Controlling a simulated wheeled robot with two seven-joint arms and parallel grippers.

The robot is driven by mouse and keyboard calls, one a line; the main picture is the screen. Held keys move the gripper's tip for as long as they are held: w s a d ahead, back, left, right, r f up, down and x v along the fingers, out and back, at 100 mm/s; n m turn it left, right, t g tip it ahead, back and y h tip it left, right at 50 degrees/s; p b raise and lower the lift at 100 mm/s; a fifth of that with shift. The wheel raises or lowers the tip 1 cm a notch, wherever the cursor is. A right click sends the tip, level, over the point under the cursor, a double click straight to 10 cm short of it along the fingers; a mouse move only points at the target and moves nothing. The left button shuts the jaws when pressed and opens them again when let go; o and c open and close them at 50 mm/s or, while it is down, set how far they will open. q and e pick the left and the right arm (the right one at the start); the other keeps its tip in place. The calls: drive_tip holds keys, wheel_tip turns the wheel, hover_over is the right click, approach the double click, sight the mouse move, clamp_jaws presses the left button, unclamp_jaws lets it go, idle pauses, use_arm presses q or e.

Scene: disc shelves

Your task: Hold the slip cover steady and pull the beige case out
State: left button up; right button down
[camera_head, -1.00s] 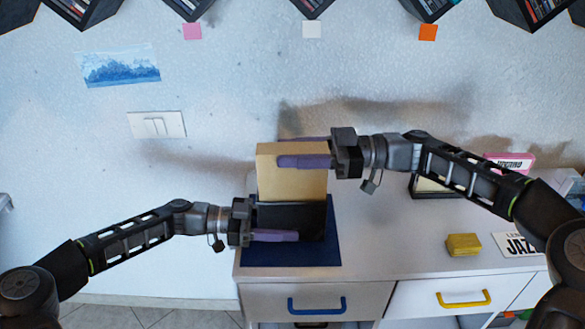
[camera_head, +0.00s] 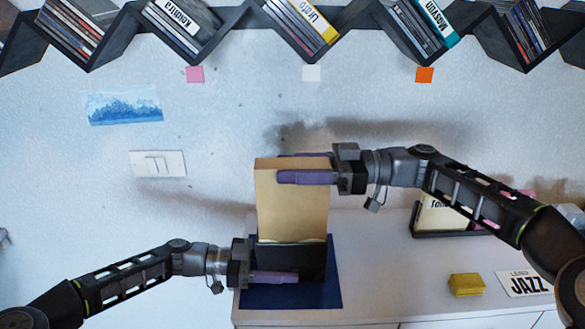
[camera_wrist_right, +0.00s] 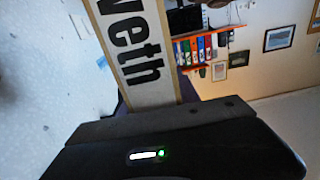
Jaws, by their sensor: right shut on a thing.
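The beige case (camera_head: 292,208) stands upright, its lower part inside the black slip cover (camera_head: 305,262). My right gripper (camera_head: 303,172) is shut on the case near its top, one purple finger across the front and the other mostly hidden behind. In the right wrist view the case (camera_wrist_right: 112,85) shows large dark lettering. My left gripper (camera_head: 272,277) is at the slip cover, with one purple finger across its front; the other finger is hidden, so I cannot tell how tightly it is closed. The slip cover stands on a dark blue mat (camera_head: 328,297).
The white cabinet top (camera_head: 400,285) is mostly clear to the right. A yellow block (camera_head: 466,284) and a JAZZ card (camera_head: 524,284) lie there. A dark holder (camera_head: 445,233) stands farther back. Zigzag disc shelves (camera_head: 355,22) hang on the wall above.

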use_arm(q)
drive_tip(key=o, duration=0.5)
drive_tip(key=shift+c, duration=0.2)
drive_tip(key=shift+a, duration=0.1)
drive_tip(key=a+r, duration=0.1)
drive_tip(key=a, duration=1)
drive_tip(key=shift+a, duration=0.4)
drive_tip(key=shift+r, duration=0.15)
